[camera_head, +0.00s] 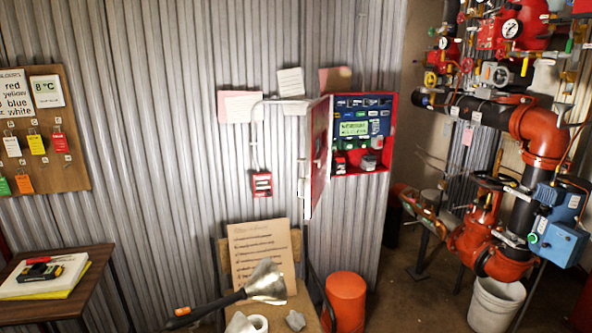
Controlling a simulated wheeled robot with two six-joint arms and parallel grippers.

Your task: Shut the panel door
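The red alarm panel (391,132) is mounted on the corrugated wall right of centre. Its red door (318,158) stands open, swung out from the panel's left side, and is seen nearly edge-on. The panel's inside shows a lit green display, a blue board and several small modules. A small pale part, perhaps a latch or handle, shows on the door's edge. Neither of my grippers is in view.
A chair below the door holds a brown notice board (262,250) and a black-handled tool with a flared metal head (266,280). A red-orange drum (345,300) stands beside it. Red valves and pipes (540,135) fill the right. A small table (60,300) is at left.

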